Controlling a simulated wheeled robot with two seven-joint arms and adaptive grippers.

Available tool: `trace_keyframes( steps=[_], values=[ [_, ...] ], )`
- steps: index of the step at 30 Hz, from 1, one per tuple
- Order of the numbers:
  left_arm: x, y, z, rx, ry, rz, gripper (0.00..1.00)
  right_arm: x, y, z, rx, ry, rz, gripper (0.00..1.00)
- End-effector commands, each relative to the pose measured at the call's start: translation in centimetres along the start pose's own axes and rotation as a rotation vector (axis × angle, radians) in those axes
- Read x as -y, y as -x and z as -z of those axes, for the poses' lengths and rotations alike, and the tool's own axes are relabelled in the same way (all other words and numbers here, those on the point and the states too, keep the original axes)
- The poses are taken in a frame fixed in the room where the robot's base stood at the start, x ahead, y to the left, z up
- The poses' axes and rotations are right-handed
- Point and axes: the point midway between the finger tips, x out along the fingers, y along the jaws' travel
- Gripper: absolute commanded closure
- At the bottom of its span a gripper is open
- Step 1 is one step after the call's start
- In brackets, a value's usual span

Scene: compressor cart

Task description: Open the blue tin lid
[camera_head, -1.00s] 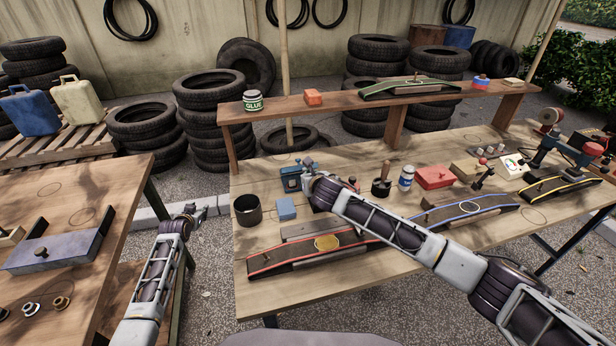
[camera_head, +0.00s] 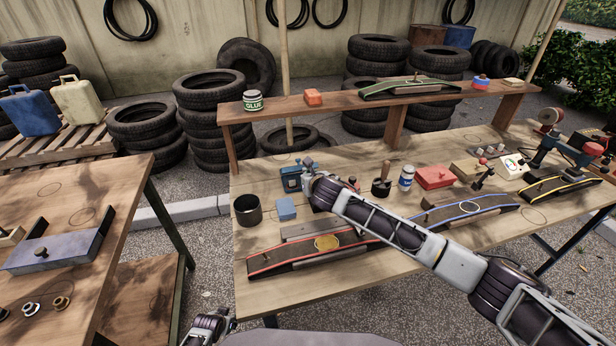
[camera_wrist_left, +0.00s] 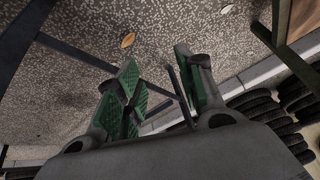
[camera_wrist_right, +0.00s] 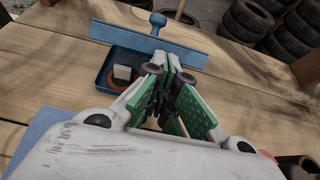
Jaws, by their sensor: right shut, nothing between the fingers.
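The blue tin (camera_head: 291,183) stands at the back left of the workbench. In the right wrist view its lid (camera_wrist_right: 135,39) is raised on edge at the far side of the tin body (camera_wrist_right: 103,78), with a blue knob (camera_wrist_right: 157,21). A pale block (camera_wrist_right: 122,72) and something red show inside the tin. My right gripper (camera_wrist_right: 168,72) is shut and empty, close to the tin's right side; I cannot tell whether it touches the tin. My left gripper (camera_wrist_left: 160,75) is open and empty, over the gravel and away from the tin.
A dark cup (camera_head: 247,210) and a light blue block (camera_head: 286,209) stand near the tin. A red-edged track piece (camera_head: 290,264) lies along the front. A raised shelf (camera_head: 340,103) runs behind. The left table (camera_head: 85,190) stands apart across a gap.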

Motion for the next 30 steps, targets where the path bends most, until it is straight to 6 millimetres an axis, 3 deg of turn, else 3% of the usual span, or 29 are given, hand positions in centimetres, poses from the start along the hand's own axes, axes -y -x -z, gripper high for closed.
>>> trace_keyframes(
  steps=[1,6,13,19,30],
  values=[
    [-1.3,-0.1,-2.2,0.029,-0.004,-0.012,0.62,0.1,0.0,0.1,-0.002,0.0,0.001,1.0],
    [-5.3,0.1,-8.5,0.111,-0.017,-0.045,0.62,0.1,0.0,0.1,-0.002,0.0,0.001,1.0],
    [-9.4,1.1,-15.2,0.197,-0.029,-0.079,0.62,0.1,0.0,0.1,-0.002,0.0,0.001,1.0],
    [-11.1,1.6,-17.6,0.229,-0.034,-0.092,0.62,0.1,0.0,0.1,-0.002,0.0,0.001,1.0],
    [-11.2,1.7,-17.9,0.232,-0.034,-0.093,0.62,0.1,0.0,0.1,-0.001,0.0,0.001,1.0]
  ],
)
